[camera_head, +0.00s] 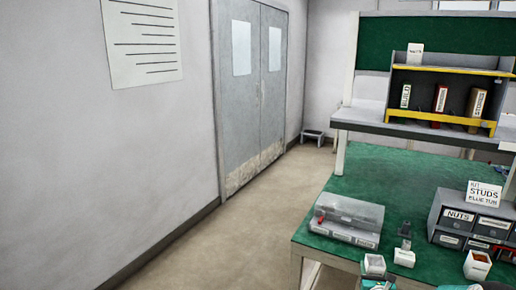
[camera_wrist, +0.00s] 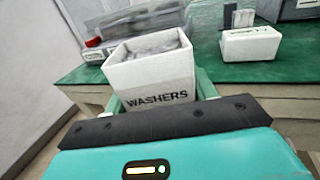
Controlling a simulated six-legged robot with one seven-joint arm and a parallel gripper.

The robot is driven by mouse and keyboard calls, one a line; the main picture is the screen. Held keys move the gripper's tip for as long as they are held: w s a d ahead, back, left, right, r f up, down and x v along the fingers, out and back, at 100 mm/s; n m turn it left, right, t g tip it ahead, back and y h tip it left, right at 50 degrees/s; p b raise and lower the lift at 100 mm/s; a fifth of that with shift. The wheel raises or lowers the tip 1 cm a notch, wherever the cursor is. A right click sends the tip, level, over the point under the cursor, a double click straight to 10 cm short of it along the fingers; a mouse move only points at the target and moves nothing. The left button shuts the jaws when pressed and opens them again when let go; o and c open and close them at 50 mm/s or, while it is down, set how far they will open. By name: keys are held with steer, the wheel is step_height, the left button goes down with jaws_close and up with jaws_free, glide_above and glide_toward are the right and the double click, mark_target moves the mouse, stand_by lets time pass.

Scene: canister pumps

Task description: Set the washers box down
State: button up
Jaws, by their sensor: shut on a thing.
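The washers box is an open white bin lettered WASHERS with grey contents, in the middle of the wrist view (camera_wrist: 152,80). My gripper (camera_wrist: 160,95) is shut on it, with green fingers showing at both sides of the box. In the head view, the white bin (camera_head: 374,265) near the bench's front edge appears to be this box, with part of my gripper below it. The green-topped bench (camera_head: 395,175) lies behind and around it. I cannot tell whether the box's base touches the bench; its lower part is hidden by my gripper.
A grey case (camera_head: 345,218) lies behind the box to the left. Another white bin (camera_head: 404,257) stands close on the right. A bin with orange contents (camera_head: 477,265) and a drawer unit labelled NUTS (camera_head: 460,216) stand further right. Green bench top behind is clear.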

steer(key=s+a+f+n+y, duration=0.1)
steer(key=s+a+f, duration=0.2)
steer(key=a, duration=0.4)
steer(key=s+a+f+n+y, duration=0.1)
steer(key=s+a+f+y, duration=0.15)
steer(key=a, duration=0.45)
steer(key=s+a+r, duration=0.2)
steer(key=s+a, duration=0.7)
steer(key=a, duration=0.3)
steer(key=shift+a, duration=0.2)
